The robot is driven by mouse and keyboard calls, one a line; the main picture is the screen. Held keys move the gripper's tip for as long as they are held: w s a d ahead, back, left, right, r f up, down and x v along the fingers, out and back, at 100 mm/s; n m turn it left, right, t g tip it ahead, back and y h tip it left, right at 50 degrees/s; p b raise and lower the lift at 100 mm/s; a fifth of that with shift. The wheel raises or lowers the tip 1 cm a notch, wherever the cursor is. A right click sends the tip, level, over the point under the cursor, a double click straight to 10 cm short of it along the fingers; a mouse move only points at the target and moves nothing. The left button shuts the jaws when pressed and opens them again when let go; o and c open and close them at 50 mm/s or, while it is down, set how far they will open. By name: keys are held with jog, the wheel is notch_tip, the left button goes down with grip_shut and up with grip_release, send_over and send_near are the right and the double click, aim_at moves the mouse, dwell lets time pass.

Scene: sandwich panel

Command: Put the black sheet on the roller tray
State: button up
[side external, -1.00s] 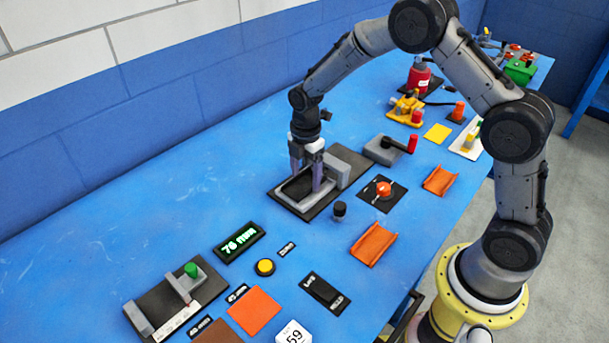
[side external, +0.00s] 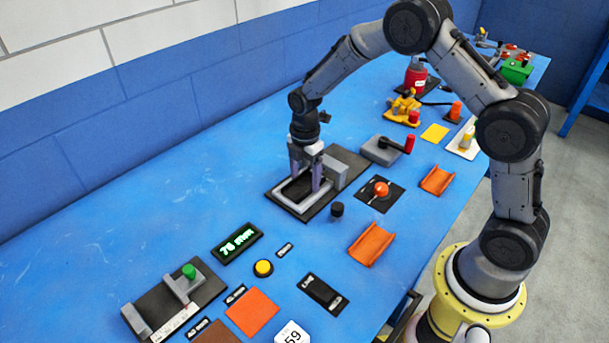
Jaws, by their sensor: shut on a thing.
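My gripper (side external: 306,182) points down into a grey rectangular frame (side external: 285,204) on a dark base plate at the middle of the table. Its two fingers stand apart, one at each side of a black sheet (side external: 297,187), and are shut on it. The sheet is low, within or just above the frame; I cannot tell whether it still touches the bottom. A white tray (side external: 459,151) with a yellow roller-like piece lies at the right, far from my gripper; I cannot tell for sure that it is the roller tray.
A grey block (side external: 335,172) stands close behind the frame. The table's left back is clear.

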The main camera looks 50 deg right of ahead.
aim_at(305, 185)
dwell(0.3)
jog(key=o, duration=1.3)
notch_tip(305, 185, up, 8)
jog(key=shift+r, duration=0.2)
jog(key=shift+r, duration=0.1)
dwell(0.4)
